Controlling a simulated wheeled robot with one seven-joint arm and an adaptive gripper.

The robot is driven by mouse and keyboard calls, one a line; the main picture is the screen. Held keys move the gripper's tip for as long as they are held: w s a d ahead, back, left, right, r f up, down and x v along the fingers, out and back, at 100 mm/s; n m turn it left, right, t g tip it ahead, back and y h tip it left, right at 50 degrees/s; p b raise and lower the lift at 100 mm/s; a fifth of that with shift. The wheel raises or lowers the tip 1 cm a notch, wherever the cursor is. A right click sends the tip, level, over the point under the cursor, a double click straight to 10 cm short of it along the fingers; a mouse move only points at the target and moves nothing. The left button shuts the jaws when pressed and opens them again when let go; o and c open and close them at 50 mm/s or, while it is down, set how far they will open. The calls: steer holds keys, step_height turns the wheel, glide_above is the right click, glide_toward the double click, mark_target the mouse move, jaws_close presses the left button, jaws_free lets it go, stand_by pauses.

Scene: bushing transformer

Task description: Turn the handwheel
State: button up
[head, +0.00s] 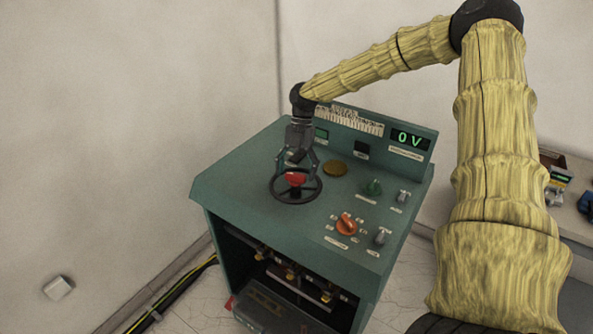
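The handwheel (274,193) is a black ring with a red hub (296,178), lying flat on the top left part of the green console (235,185). My gripper (295,167) points down over the hub from above. Its fingers are spread to either side of the red hub, inside the ring. I cannot tell whether the fingers touch the hub or the spokes. The fingers partly cover the hub and the far side of the wheel.
An orange knob (346,224), a green knob (373,187) and small grey switches sit right of the wheel. A raised back panel carries a display (410,138) reading 0 V. The wall is at the left. A side table with small items stands at the right.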

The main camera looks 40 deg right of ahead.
steer(key=v, duration=1.2)
stand_by(0.3)
